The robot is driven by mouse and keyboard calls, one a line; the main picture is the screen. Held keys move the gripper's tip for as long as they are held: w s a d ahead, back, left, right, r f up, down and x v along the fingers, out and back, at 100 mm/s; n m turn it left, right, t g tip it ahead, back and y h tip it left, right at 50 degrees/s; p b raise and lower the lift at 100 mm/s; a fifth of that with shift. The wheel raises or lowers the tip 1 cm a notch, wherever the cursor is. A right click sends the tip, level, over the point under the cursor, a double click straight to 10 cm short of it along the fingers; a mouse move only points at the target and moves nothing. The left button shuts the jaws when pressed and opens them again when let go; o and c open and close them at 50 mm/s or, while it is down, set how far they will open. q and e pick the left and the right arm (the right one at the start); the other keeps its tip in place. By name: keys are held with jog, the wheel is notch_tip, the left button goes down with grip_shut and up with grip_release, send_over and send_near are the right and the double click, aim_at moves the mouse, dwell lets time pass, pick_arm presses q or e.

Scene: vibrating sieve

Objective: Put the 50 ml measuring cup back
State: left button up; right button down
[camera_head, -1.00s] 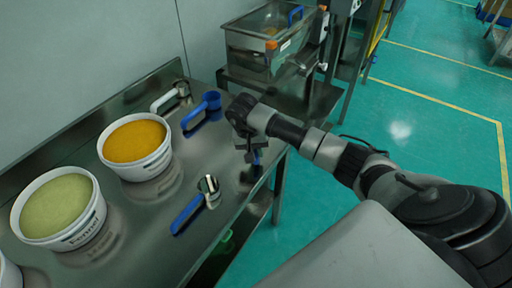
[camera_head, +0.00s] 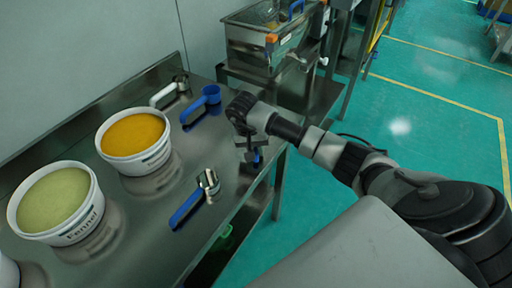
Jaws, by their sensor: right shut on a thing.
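My right gripper (camera_head: 252,156) is over the front right edge of the steel table, pointing down and shut on a small blue thing (camera_head: 258,160). My gripper hides most of it, so I cannot tell whether it is the 50 ml cup. On the table are a blue scoop-like cup (camera_head: 207,97), a steel cup with a white handle (camera_head: 165,95) behind it, and a steel cup with a blue handle (camera_head: 187,208) nearer me. No size marks are legible. My left gripper is not in view.
The steel table (camera_head: 150,225) holds a tub of orange powder (camera_head: 135,165) and a tub of green powder labelled Fennel (camera_head: 75,232) at left. A steel sieve machine (camera_head: 250,62) stands beyond the table's far end. Bare table lies between the cups.

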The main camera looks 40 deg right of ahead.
jog(key=shift+f, duration=0.1)
jog(key=c, duration=0.5)
grip_release()
jog(key=shift+s+d+p+v, duration=0.1)
jog(key=shift+d+p+v, duration=0.1)
jog(key=shift+p+v, duration=0.75)
jog(key=shift+s+d+p+v, duration=0.1)
jog(key=shift+d+p+v, duration=0.3)
jog(key=shift+v, duration=0.95)
jog(key=shift+s+d+p+v, duration=0.1)
jog(key=shift+p+v, duration=0.8)
jog(key=shift+v, duration=0.3)
